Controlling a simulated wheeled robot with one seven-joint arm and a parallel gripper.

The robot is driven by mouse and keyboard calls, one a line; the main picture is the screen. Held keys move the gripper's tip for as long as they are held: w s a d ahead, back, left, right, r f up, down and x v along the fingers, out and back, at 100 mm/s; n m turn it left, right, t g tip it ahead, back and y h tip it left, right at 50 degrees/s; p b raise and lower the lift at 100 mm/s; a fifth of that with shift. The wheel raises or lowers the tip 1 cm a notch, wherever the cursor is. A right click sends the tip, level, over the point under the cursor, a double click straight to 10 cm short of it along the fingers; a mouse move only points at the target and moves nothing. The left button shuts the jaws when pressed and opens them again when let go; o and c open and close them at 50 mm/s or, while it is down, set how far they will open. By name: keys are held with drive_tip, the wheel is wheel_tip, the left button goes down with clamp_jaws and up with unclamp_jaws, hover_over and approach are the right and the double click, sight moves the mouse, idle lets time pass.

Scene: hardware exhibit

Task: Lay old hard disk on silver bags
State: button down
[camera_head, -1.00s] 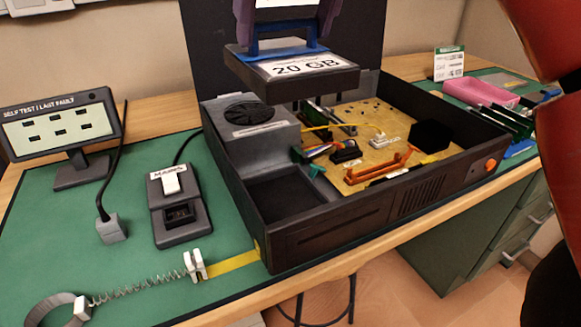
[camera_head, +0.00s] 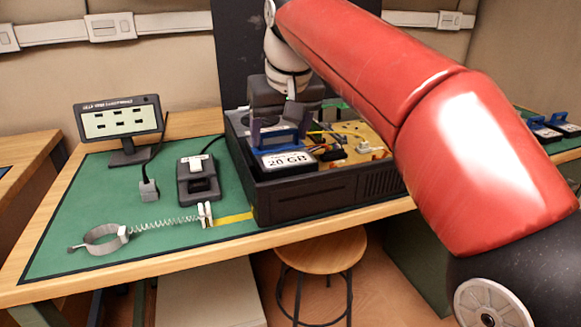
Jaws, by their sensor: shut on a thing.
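The old hard disk (camera_head: 289,161) is a dark block with a "20 GB" label and a blue handle on top. My gripper (camera_head: 280,136) is shut on the disk's blue handle. The disk is at the front left of the open dark computer case (camera_head: 315,197), in front of the inner boards. I cannot tell whether it is touching the case or held just above it. I see no silver bags in this view; my red arm hides much of the right side.
On the green mat (camera_head: 75,215), left of the case, are a small black device (camera_head: 198,180), a display on a stand (camera_head: 121,118) and a coiled wrist strap (camera_head: 105,238). Blue-topped parts (camera_head: 545,130) lie far right. A round stool (camera_head: 322,250) stands in front.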

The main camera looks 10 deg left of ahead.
sight(281, 151)
drive_tip(key=shift+s+f+b, duration=0.15)
drive_tip(key=shift+f+b, duration=0.35)
drive_tip(key=shift+b, duration=0.05)
drive_tip(key=shift+f, duration=0.25)
wheel_tip(281, 151, down, 4)
drive_tip(key=b, duration=0.4)
drive_tip(key=shift+c, duration=1)
unclamp_jaws()
